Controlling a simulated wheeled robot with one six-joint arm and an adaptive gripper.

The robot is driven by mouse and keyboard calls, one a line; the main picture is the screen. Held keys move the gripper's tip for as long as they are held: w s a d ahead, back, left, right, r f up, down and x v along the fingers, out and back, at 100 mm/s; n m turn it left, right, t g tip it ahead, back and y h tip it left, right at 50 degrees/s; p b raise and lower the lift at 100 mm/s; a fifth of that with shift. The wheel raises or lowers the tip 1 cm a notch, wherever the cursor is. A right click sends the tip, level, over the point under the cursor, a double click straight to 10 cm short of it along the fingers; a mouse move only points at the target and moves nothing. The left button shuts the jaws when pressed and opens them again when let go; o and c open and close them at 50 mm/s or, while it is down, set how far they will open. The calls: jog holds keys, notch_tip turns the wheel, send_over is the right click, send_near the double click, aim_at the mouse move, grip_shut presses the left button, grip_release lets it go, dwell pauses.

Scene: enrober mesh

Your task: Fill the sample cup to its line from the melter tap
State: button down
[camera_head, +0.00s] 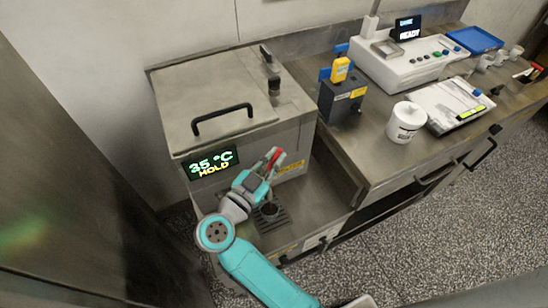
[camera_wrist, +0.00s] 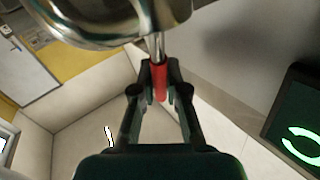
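The melter (camera_head: 215,110) is a steel box with a lid handle; its display (camera_head: 211,163) reads 35 °C HOLD. The tap's red lever (camera_head: 274,158) is at its front. In the wrist view the red lever (camera_wrist: 160,82) sits between the fingers of my gripper (camera_wrist: 159,68), which look closed on its sides. A shiny metal rounded body (camera_wrist: 110,20), apparently part of the tap, fills the top. In the head view my gripper (camera_head: 262,175) is at the lever. A small dark cup (camera_head: 269,210) stands below on the drip grate (camera_head: 273,222); its contents and fill line cannot be made out.
On the bench to the right are a dark box with a yellow device (camera_head: 341,69), a white tub (camera_head: 405,121), a balance-like tray (camera_head: 448,104), a white instrument (camera_head: 410,62) reading READY, and a blue tray (camera_head: 474,40). Drawer handles stick out at the bench front.

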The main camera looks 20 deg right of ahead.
jog(key=a+n+t+h, duration=0.3)
jog(key=shift+a+r, duration=0.1)
jog(key=shift+r, duration=0.25)
dwell(0.4)
jog(key=c, duration=1.2)
grip_release()
jog(key=shift+a, duration=0.1)
jog(key=v, duration=1.2)
jog(key=shift+f, duration=0.15)
